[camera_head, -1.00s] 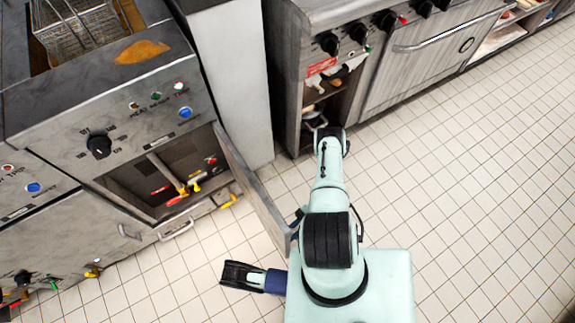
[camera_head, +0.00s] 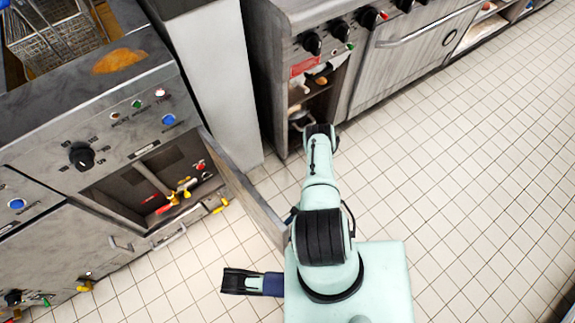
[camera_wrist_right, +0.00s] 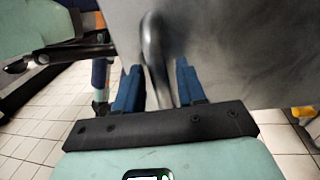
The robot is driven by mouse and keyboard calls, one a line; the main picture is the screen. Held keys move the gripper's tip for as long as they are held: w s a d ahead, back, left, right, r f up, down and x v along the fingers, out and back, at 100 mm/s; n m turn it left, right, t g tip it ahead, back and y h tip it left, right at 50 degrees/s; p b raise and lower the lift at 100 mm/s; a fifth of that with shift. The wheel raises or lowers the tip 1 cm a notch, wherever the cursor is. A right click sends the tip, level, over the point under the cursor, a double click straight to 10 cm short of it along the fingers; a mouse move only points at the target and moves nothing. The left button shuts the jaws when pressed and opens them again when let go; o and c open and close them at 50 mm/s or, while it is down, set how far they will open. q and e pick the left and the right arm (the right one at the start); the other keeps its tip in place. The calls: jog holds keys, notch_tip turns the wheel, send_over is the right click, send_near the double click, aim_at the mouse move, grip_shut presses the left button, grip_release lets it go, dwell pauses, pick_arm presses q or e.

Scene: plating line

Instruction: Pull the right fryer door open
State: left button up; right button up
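The right fryer door (camera_head: 243,190) stands swung well out from the open compartment (camera_head: 150,188) at the left of the head view, hinged on the compartment's right side. In the right wrist view the door's grey face (camera_wrist_right: 235,45) fills the upper right. My right gripper (camera_wrist_right: 160,85) has its blue fingers on both sides of the door's upright bar handle (camera_wrist_right: 155,55), closed around it. In the head view my arm and the door hide this gripper. My left gripper (camera_head: 240,281) appears as a black and blue piece left of my base; its finger gap is unclear.
Valves with yellow and red handles (camera_head: 178,195) are inside the compartment. A closed fryer door (camera_head: 60,255) is at the left. A grey cabinet (camera_head: 213,80) and a range (camera_head: 415,45) stand beyond the door. The tiled floor (camera_head: 470,190) is clear to the right.

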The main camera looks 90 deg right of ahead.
pick_arm(q)
jog(key=shift+s+a+f+b, duration=0.1)
jog(key=shift+s+f+b, duration=0.3)
jog(key=shift+s, duration=0.3)
pick_arm(e)
jog(key=v, duration=1.3)
jog(key=shift+s, duration=0.25)
jog(key=shift+d+r, duration=0.1)
